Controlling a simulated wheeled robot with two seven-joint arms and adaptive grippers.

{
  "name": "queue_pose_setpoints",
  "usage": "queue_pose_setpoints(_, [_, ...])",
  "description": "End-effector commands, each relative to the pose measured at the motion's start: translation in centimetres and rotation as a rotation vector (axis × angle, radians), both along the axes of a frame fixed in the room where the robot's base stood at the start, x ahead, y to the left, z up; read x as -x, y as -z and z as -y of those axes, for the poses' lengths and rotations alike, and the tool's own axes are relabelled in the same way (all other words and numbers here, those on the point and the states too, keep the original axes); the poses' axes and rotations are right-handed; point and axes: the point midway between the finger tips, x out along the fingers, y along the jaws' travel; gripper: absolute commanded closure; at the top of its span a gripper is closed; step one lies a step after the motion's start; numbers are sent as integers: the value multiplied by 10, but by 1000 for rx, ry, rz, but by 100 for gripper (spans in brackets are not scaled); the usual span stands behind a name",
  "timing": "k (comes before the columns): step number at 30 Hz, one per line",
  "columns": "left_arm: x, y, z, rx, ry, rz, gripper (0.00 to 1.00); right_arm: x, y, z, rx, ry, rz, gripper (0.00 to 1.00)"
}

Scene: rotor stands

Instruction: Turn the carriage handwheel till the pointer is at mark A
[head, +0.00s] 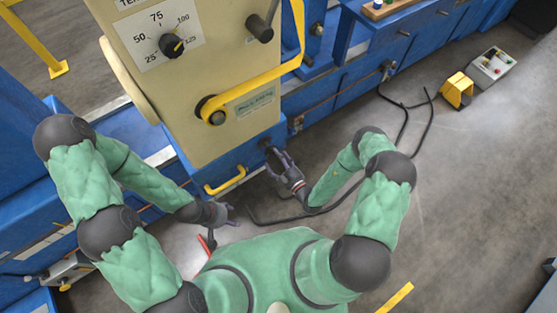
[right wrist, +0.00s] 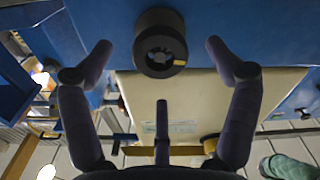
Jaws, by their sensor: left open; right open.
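A round black knob-like fitting (right wrist: 160,45) with a recessed face and a small yellow mark on its rim sits on the blue panel in the right wrist view. I cannot tell whether it is the carriage handwheel. My right gripper (right wrist: 158,48) is open, with one finger on each side of the fitting and apart from it. In the head view my right gripper (head: 278,164) is close to the blue base of the machine. My left gripper (head: 231,212) is open and empty, low beside the machine's front. I cannot make out mark A or its pointer in either view.
The beige column (head: 200,120) carries a dial plate (head: 140,40) with a black knob and a yellow crank handle (head: 255,85). A yellow grab handle (head: 226,182) is on the blue base. Black cables (head: 425,125) and a yellow pedal (head: 456,90) lie on open grey floor.

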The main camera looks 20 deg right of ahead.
Motion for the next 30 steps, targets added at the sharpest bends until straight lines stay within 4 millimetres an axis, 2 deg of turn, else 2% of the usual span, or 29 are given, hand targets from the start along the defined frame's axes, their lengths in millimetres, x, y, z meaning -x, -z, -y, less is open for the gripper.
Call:
queue_pose_setpoints(9, [0, 1, 0, 0, 0, 0, 40, -21, 0, -8, 0, -1, 0, 12])
queue_pose_setpoints(21, [0, 0, 0, 0, 0, 0, 40, -21, 0, -8, 0, 0, 0, 12])
queue_pose_setpoints(23, [0, 0, 0, 0, 0, 0, 40, -21, 0, -8, 0, 0, 0, 26])
queue_pose_setpoints(28, [0, 0, 0, 0, 0, 0, 40, -21, 0, -8, 0, 0, 0, 74])
queue_pose_setpoints(29, [0, 0, 0, 0, 0, 0, 40, -21, 0, -8, 0, 0, 0, 82])
queue_pose_setpoints(30, [0, 0, 0, 0, 0, 0, 40, -21, 0, -8, 1, 0, 0, 82])
